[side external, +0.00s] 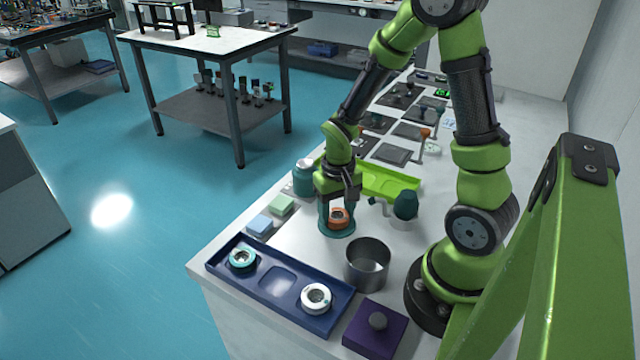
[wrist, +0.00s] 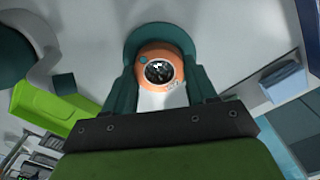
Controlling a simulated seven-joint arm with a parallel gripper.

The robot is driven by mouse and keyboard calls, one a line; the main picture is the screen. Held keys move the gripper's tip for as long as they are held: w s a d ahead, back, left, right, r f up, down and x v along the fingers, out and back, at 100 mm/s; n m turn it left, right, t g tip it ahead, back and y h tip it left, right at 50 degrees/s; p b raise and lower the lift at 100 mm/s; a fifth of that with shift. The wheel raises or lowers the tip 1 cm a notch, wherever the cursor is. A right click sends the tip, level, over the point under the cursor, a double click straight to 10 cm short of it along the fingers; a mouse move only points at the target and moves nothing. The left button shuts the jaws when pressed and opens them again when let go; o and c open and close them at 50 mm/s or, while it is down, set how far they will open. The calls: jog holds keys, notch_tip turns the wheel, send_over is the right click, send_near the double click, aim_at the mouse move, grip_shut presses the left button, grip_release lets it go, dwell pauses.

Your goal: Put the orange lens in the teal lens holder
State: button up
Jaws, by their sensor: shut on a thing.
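The orange lens (side external: 338,217) is a ring with a dark glass centre, low under my gripper (side external: 338,203). My gripper is shut on it. The teal lens holder (side external: 337,233) stands on the bench directly below and around the lens, with its round base showing. In the wrist view the orange lens (wrist: 160,68) sits in front of the curved teal holder (wrist: 160,30), which arches around it. Whether the lens is fully seated or slightly raised cannot be told.
A blue tray (side external: 279,283) with a teal-rimmed and a white-rimmed lens lies in front. A metal cup (side external: 367,264) stands close at the right.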

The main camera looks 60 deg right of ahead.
aim_at(336, 214)
jog(key=shift+f, duration=0.2)
jog(key=o, duration=1.1)
jog(key=shift+c, duration=0.2)
notch_tip(336, 214, up, 12)
jog(key=s+a+r+n+t+y, duration=0.1)
jog(key=s+a+r+t, duration=0.1)
jog(key=a+r, duration=0.3)
jog(key=s+a+r+n+t+y, duration=0.1)
jog(key=s+a+r+t, duration=0.1)
jog(key=a+r+t, duration=0.3)
jog(key=shift+s+a+r+n, duration=0.25)
jog(key=shift+r+n, duration=0.15)
jog(key=shift+r, duration=0.4)
